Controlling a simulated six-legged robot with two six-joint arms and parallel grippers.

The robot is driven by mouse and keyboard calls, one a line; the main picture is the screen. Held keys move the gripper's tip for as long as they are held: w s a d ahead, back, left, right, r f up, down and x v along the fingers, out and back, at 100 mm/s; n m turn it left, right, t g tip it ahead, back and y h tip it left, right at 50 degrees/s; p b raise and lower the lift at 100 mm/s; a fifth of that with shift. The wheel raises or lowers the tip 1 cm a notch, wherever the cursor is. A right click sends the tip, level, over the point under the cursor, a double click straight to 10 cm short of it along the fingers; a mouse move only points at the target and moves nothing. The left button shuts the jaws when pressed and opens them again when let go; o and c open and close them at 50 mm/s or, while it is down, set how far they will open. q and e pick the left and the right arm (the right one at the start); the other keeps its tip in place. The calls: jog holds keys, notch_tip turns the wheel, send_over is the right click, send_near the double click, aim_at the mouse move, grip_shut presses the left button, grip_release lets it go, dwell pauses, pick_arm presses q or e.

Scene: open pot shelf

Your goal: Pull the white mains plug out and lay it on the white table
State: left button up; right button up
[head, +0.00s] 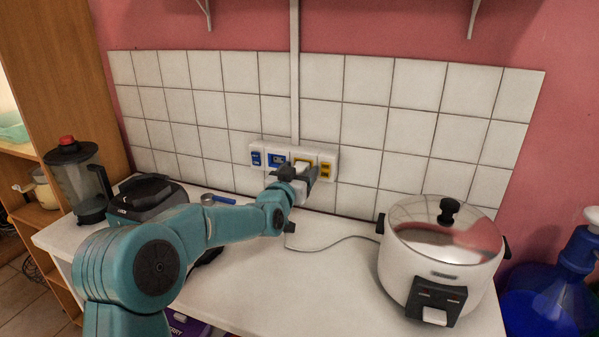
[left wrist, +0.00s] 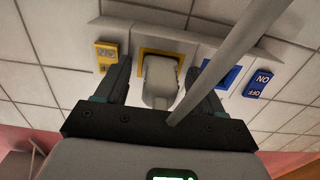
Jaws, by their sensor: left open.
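The white mains plug (head: 303,165) sits in the yellow-framed socket of the wall panel (head: 256,147). In the left wrist view, the plug (left wrist: 161,80) stands between the two dark fingers of my left gripper (left wrist: 160,88). The fingers are open, one on each side, with a visible gap to the plug. In the head view, my left gripper (head: 300,172) is at the panel and partly hides the plug. The white table (head: 320,285) is below. My right gripper is not in view.
A rice cooker (head: 440,255) stands on the table at right, with a thin cord (head: 340,241) running towards the panel. A blender (head: 80,185) and a dark appliance (head: 145,195) stand at left. The table's middle is largely clear.

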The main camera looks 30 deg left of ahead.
pick_arm(q)
grip_shut()
jog(key=shift+s+f+b, duration=0.15)
jog(key=shift+s+b, duration=0.1)
jog(key=shift+b, duration=0.1)
jog(key=shift+s+d, duration=0.15)
jog(key=shift+s, duration=0.35)
jog(key=shift+s+d+b, duration=0.1)
jog(key=shift+s+b, duration=0.25)
jog(key=shift+b, duration=0.3)
jog(key=shift+b+v, duration=1.2)
jog(key=shift+v, duration=0.7)
